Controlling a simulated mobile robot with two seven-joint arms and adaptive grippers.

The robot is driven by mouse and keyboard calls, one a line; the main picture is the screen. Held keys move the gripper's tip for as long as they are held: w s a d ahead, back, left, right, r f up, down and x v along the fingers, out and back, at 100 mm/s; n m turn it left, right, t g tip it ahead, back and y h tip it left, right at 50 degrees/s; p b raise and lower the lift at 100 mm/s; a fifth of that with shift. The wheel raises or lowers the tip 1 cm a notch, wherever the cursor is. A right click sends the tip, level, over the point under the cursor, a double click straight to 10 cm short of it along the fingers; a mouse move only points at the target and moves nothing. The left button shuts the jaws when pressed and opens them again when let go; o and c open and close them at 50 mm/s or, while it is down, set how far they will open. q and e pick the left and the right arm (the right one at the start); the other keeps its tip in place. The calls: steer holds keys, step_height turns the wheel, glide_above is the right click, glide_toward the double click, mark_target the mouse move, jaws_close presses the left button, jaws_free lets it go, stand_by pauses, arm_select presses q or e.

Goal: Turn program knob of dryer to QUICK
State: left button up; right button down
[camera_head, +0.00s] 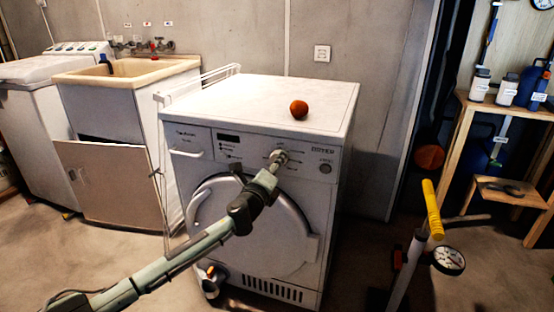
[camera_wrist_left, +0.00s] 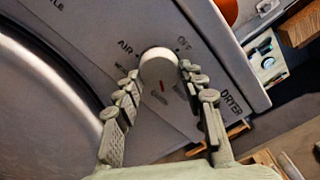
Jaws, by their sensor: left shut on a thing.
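The white dryer (camera_head: 262,200) stands against the wall, with its control panel across the top front. Its round pale program knob (camera_head: 279,156) is on the panel, right of the small dark display. My left gripper (camera_head: 273,167) is at the knob, its arm reaching across the dryer's front. In the left wrist view, the gripper's fingers (camera_wrist_left: 160,78) are on both sides of the knob (camera_wrist_left: 157,67), shut on it. A short red mark shows on the knob. AIR and OFF are readable around it; QUICK cannot be made out. My right gripper is not in view.
An orange-brown ball (camera_head: 299,109) sits on the dryer top. A white rack (camera_head: 200,85) and a sink cabinet (camera_head: 125,75) stand to the left. A yellow-handled pump with a gauge (camera_head: 448,261) stands right of the dryer. A wooden shelf (camera_head: 510,110) is farther right.

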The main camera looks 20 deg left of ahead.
arm_select(q)
steer(key=shift+f+m+p, duration=0.1)
steer(key=shift+m+p, duration=1.1)
steer(key=shift+m, duration=1.7)
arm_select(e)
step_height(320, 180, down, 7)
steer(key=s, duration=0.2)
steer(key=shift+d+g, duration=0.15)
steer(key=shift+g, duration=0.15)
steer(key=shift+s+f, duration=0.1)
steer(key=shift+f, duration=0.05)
arm_select(q)
steer(key=o, duration=1.2)
steer(key=shift+c, duration=0.2)
steer(key=s, duration=1.2)
steer(key=shift+a, duration=0.3)
